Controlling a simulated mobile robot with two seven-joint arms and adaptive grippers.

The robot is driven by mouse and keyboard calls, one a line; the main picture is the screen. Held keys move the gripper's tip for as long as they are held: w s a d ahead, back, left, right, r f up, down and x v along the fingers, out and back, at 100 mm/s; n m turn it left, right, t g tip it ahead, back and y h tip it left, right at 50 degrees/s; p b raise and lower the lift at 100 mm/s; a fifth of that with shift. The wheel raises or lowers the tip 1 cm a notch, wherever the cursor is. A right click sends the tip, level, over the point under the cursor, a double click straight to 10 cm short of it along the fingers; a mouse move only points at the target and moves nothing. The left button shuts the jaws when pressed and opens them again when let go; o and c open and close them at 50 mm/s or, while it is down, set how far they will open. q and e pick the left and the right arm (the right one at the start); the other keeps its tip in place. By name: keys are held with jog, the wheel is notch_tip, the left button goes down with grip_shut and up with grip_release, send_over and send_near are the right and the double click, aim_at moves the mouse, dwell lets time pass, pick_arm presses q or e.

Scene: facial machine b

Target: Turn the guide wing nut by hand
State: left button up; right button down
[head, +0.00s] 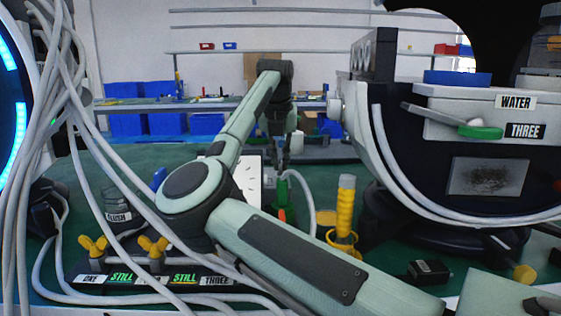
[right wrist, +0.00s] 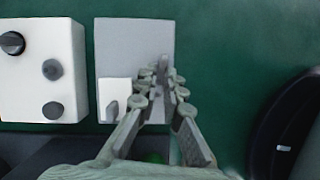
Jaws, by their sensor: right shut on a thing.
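My right gripper (head: 282,160) reaches down in the middle of the head view, in front of a white panel. In the right wrist view its fingers (right wrist: 167,78) are closed around a small grey upright piece (right wrist: 162,68), which looks like the guide wing nut. It stands on a light grey plate (right wrist: 122,50). The fingers hide its lower part, and its exact angle is hard to tell. My left gripper is in neither view.
A white box with dark knobs (right wrist: 40,70) stands left of the plate. In the head view, yellow wing nuts (head: 153,246) sit at the lower left among loose cables. A yellow post (head: 345,205) and a large dark machine (head: 470,165) stand to the right.

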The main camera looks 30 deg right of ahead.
jog(key=c, duration=1.6)
grip_release()
jog(key=shift+c, duration=0.2)
jog(key=v, duration=1.2)
